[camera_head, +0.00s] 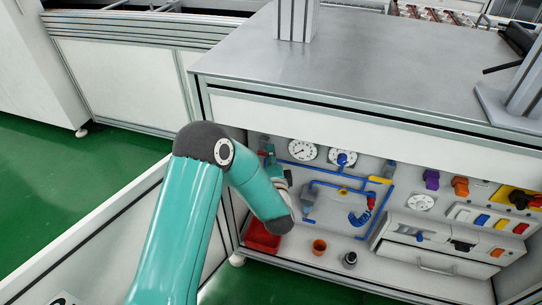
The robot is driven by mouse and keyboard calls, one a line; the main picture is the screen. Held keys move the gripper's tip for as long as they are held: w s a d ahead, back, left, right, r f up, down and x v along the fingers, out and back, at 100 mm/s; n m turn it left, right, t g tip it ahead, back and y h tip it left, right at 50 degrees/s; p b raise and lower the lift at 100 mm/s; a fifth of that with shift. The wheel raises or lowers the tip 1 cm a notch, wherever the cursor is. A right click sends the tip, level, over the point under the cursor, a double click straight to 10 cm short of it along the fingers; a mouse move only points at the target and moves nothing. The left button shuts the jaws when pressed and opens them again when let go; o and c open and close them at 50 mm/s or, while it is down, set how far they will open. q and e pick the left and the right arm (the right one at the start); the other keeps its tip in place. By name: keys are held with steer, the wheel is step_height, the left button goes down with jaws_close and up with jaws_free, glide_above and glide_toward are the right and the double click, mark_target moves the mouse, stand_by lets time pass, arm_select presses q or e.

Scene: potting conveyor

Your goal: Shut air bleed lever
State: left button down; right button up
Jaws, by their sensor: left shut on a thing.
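My left arm reaches from the lower left into the open cabinet. Its gripper (287,178) is at the left of the blue pipework (325,168), largely hidden behind my teal forearm. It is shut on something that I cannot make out. I cannot tell which part is the air bleed lever. A yellow handle (380,180) sits on the pipework to the right of the gripper, apart from it. A small red and teal fitting (268,149) shows just above the gripper. My right gripper is not in view.
Two gauges (302,150) are on the back panel. A red bin (262,238), an orange cup (319,247) and a dark cylinder (349,260) stand on the cabinet floor. A drawer unit (420,262) is at right. The grey worktop (370,70) overhangs the opening.

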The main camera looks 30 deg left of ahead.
arm_select(q)
steer(key=shift+d+f+m+t, duration=0.25)
steer(key=shift+f+m+t, duration=0.1)
steer(key=shift+m, duration=0.25)
steer(key=c, duration=1.3)
jaws_free()
steer(key=shift+o, duration=0.8)
steer(key=shift+a+r, duration=0.1)
steer(key=v, duration=1.2)
steer(key=shift+w, duration=0.1)
